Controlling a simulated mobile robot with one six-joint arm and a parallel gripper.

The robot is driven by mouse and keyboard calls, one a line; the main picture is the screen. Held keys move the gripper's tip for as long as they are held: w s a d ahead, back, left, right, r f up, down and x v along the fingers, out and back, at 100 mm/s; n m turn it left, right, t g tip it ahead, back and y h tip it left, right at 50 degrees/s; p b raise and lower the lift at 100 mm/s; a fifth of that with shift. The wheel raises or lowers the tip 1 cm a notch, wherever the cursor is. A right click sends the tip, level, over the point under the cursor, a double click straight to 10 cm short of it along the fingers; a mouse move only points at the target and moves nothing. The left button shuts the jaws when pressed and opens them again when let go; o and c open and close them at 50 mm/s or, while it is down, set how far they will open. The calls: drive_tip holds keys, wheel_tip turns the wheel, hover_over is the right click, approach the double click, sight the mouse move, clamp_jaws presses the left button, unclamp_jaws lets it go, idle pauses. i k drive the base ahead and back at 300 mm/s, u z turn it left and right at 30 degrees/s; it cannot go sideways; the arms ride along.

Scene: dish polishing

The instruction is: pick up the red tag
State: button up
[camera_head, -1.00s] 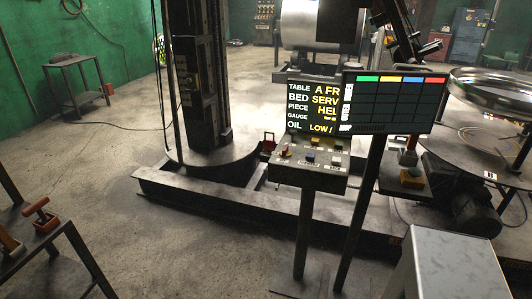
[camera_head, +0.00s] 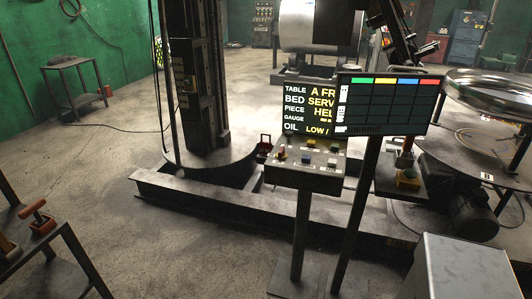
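I cannot make out a clear red tag. Several small red things show in the camera_head view. One is a small red piece (camera_head: 264,141) behind the control panel's left side, by the round base of the dark column. My gripper is not in view.
A control panel (camera_head: 303,160) on a post and a coloured-header screen (camera_head: 382,105) stand ahead. A grey box (camera_head: 462,270) is at the lower right. A table with a red-handled tool (camera_head: 38,212) is at the lower left.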

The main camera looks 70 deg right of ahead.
sight(265, 148)
drive_tip(key=z, duration=0.05)
drive_tip(key=i, duration=0.9)
drive_tip(key=u, duration=0.05)
